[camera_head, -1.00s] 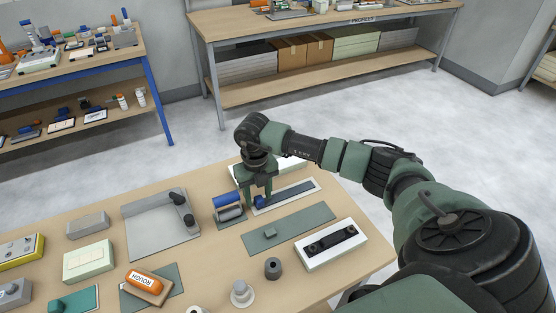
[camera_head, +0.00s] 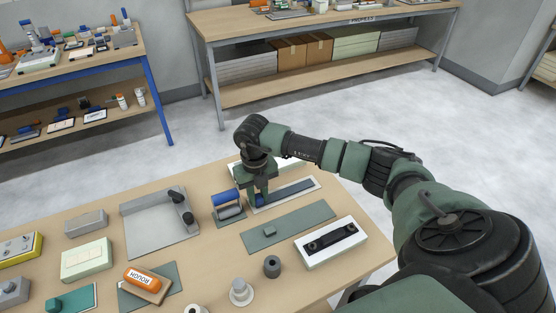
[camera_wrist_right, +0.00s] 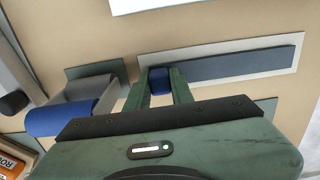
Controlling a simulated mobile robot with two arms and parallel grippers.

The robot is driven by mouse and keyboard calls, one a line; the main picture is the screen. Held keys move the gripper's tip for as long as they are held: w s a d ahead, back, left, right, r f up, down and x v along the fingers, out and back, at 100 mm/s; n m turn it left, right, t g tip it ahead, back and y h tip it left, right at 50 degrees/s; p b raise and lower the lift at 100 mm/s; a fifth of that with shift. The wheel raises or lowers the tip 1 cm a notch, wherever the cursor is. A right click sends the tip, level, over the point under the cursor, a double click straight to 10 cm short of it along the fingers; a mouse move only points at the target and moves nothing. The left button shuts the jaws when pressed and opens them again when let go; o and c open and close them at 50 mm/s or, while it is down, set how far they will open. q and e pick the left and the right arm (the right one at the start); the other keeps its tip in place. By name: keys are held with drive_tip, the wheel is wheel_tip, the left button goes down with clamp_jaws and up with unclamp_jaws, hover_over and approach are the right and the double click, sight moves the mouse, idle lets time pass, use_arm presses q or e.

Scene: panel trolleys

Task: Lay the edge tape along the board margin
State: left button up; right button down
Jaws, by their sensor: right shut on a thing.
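My right gripper (camera_head: 259,197) is at the left end of a pale board (camera_head: 314,184) with a dark grey-blue strip (camera_head: 292,190) along it. It is shut on a small blue piece, which shows between the fingers in the right wrist view (camera_wrist_right: 159,80). The blue piece is at the strip's left end; I cannot tell whether it touches the board. The strip also shows in the right wrist view (camera_wrist_right: 235,64), running right from the fingers. My left gripper is out of view.
A blue roller (camera_head: 225,198) on a grey holder stands just left of my right gripper. A flat green-grey plate (camera_head: 290,228) and a white block with a black top (camera_head: 331,245) lie in front. A grey plate with black knobs (camera_head: 157,222) is further left.

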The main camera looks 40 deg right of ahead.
drive_tip(key=shift+d+r+p, duration=0.1)
drive_tip(key=shift+r+p, duration=1.2)
drive_tip(key=shift+r, duration=0.95)
